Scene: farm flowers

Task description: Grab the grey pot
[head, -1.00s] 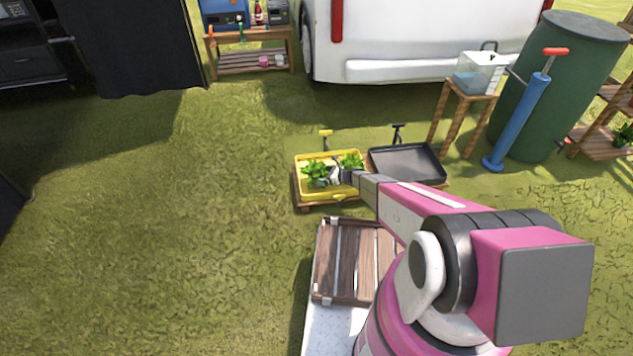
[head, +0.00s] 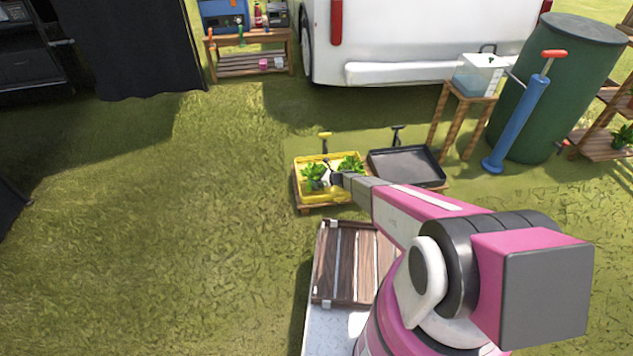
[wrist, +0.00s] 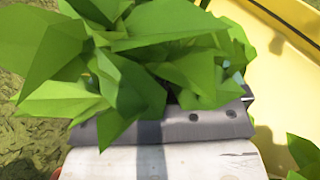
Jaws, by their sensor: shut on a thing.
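A leafy green plant (head: 313,174) stands at the left in the yellow tray (head: 308,197). Its pot is mostly hidden by leaves and my gripper, so its grey colour is hard to make out. My gripper (head: 329,178) is at the right side of this plant, low in the tray, and is shut on its pot. In the wrist view the plant's leaves (wrist: 125,60) spread over the grey and white gripper (wrist: 165,135) and hide the grip itself. A second green plant (head: 350,162) is at the tray's right, partly behind my gripper.
An empty black tray (head: 408,165) stands right of the yellow one. A slatted wooden crate (head: 340,262) is nearer to me. A small stool (head: 466,105), blue pump (head: 522,120) and green barrel (head: 560,70) stand further right. The grass on the left is open.

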